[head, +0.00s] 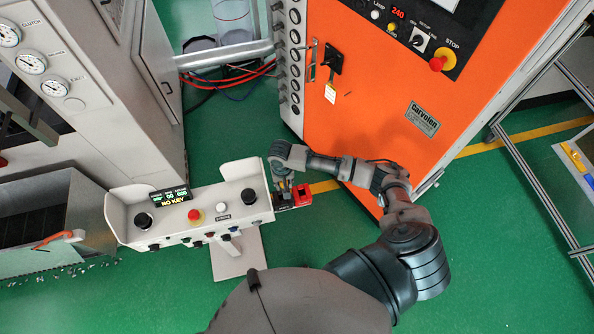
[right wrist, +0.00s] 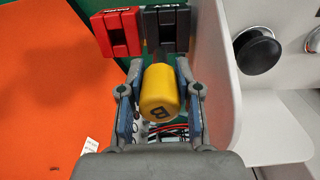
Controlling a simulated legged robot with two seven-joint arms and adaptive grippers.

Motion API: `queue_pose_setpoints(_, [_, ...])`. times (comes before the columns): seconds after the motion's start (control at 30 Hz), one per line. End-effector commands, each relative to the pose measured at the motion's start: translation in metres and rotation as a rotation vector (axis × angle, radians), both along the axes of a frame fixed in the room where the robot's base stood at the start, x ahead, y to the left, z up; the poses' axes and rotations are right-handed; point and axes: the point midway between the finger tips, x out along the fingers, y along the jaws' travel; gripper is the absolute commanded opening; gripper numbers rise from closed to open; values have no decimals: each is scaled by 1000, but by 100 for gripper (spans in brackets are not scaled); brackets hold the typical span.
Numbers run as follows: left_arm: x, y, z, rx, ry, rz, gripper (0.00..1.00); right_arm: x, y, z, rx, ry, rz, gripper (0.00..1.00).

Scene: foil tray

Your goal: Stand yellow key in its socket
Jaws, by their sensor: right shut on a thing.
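The yellow key (right wrist: 160,92) is between the fingers of my right gripper (right wrist: 159,78), which is shut on its yellow handle in the right wrist view. A dark shaft seems to run from the handle towards a black slotted block (right wrist: 180,30); I cannot tell if it touches or enters the block. A red slotted block (right wrist: 104,34) sits beside the black one. In the head view my right gripper (head: 284,184) is at the right end of the grey control box (head: 239,180), beside the red block (head: 303,194). The box's display (head: 169,196) reads NO KEY. My left gripper is out of view.
An orange cabinet (head: 370,110) stands to the right, close to my right arm. A grey machine with gauges (head: 95,100) stands at the left. Red cables (head: 225,78) run behind the box. Green floor (head: 500,230) is open at the right.

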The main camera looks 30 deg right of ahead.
Motion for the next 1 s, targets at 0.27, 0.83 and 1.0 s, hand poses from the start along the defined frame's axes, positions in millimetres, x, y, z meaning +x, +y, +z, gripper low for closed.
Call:
queue_pose_setpoints(0.27, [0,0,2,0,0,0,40,0,11,-16,-4,-1,83,0])
queue_pose_setpoints(0.83, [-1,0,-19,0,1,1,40,0,11,-47,-4,-2,81,0])
queue_pose_setpoints(1.0, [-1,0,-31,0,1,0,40,0,10,-55,-6,-2,80,0])
